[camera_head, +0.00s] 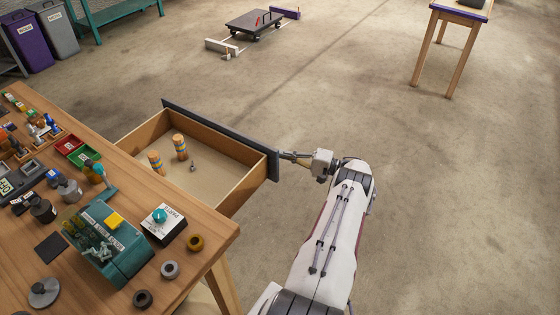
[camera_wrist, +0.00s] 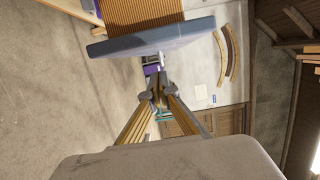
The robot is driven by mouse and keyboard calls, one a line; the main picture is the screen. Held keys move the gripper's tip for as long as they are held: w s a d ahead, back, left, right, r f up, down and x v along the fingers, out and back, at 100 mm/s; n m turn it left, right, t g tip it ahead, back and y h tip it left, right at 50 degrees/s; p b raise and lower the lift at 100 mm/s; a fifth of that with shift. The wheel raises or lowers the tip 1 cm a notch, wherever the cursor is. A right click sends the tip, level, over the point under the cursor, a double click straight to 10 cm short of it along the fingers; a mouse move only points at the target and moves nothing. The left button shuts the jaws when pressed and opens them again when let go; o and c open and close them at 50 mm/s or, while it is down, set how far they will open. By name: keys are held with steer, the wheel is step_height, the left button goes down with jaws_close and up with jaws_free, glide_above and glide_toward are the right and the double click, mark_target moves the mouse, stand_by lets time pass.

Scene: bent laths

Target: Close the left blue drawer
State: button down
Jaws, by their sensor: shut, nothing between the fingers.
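The drawer (camera_head: 222,175) stands pulled out from the wooden workbench, with a dark blue-grey front panel (camera_head: 218,135) and light wooden sides. Inside it are two striped cylinders (camera_head: 180,147) and a small metal piece (camera_head: 193,167). My gripper (camera_head: 283,155) is shut and empty at the right end of the front panel; whether it touches the panel I cannot tell. In the wrist view the shut fingertips (camera_wrist: 157,92) are just below the panel (camera_wrist: 150,40), which lies across the top. The drawer's handle is not clearly visible in the head view.
The workbench top (camera_head: 190,215) holds a teal box (camera_head: 105,240), a dial box (camera_head: 164,222), several rings and small parts. A wooden table (camera_head: 455,20) stands at the back right. A low cart (camera_head: 255,24) is on the floor behind.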

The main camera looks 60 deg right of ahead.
steer(key=shift+a, duration=1.65)
steer(key=shift+a, duration=0.3)
steer(key=a, duration=3.5)
steer(key=shift+a, duration=0.2)
steer(key=shift+d, duration=0.15)
steer(key=s+d, duration=0.7)
steer(key=s, duration=0.2)
steer(key=shift+s, duration=0.35)
